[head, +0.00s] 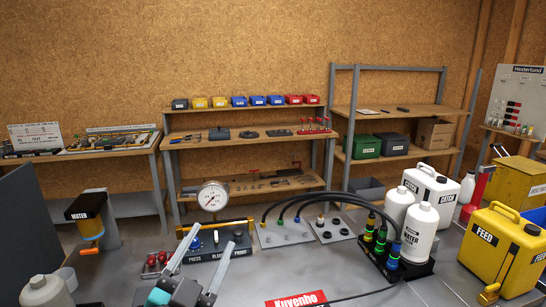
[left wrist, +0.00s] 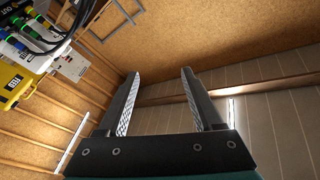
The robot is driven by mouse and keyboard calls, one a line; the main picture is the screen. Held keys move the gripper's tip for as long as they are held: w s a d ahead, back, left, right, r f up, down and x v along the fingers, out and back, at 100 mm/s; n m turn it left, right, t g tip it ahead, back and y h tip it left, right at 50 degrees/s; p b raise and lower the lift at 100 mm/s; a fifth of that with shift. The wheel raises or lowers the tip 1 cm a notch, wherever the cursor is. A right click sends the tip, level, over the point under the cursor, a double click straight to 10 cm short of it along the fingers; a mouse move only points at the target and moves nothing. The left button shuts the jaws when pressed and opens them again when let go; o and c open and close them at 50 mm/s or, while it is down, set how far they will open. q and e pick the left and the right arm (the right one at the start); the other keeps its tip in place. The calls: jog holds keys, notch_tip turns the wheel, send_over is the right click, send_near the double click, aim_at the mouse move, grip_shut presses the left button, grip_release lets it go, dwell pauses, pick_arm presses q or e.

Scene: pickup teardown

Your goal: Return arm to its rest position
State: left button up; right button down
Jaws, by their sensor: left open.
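My left gripper (head: 212,235) shows at the bottom of the head view, left of centre, over the near part of the grey worktable (head: 345,255). Its two grey fingers are apart and point up and away, in front of the dark block with the pressure gauge (head: 213,196). The lower part of the left arm is out of frame. My right arm and gripper are not in view.
Black hoses (head: 300,196) arch from metal plates to a dark connector holder (head: 395,262). White bottles (head: 421,232) and a yellow FEED can (head: 500,250) stand at the right. A WATER dispenser (head: 88,207) stands at the left. Shelves (head: 250,138) line the back wall.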

pick_arm(q)
jog(key=s+a+f+n+g+y, duration=0.3)
jog(key=s+f+g, duration=0.1)
jog(key=f, duration=0.4)
jog(key=s+a+f+n+g+y, duration=0.2)
jog(key=s+a+f+n+g, duration=0.15)
jog(key=f, duration=0.55)
jog(key=s+d+f+g+h, duration=0.1)
jog(key=s+f+g, duration=0.35)
jog(key=s, duration=0.35)
jog(key=s+f+g, duration=0.4)
jog(key=s+f, duration=0.1)
jog(key=s, duration=0.3)
notch_tip(320, 180, down, 27)
jog(key=s+g+b, duration=0.2)
jog(key=b, duration=0.3)
jog(key=s+a+f+b, duration=0.2)
jog(key=s+f+b, duration=0.2)
jog(key=s+f, duration=1.1)
notch_tip(320, 180, down, 3)
jog(key=shift+a+f+g+b, duration=0.1)
jog(key=shift+a+g+b, duration=0.2)
jog(key=shift+a+g, duration=0.1)
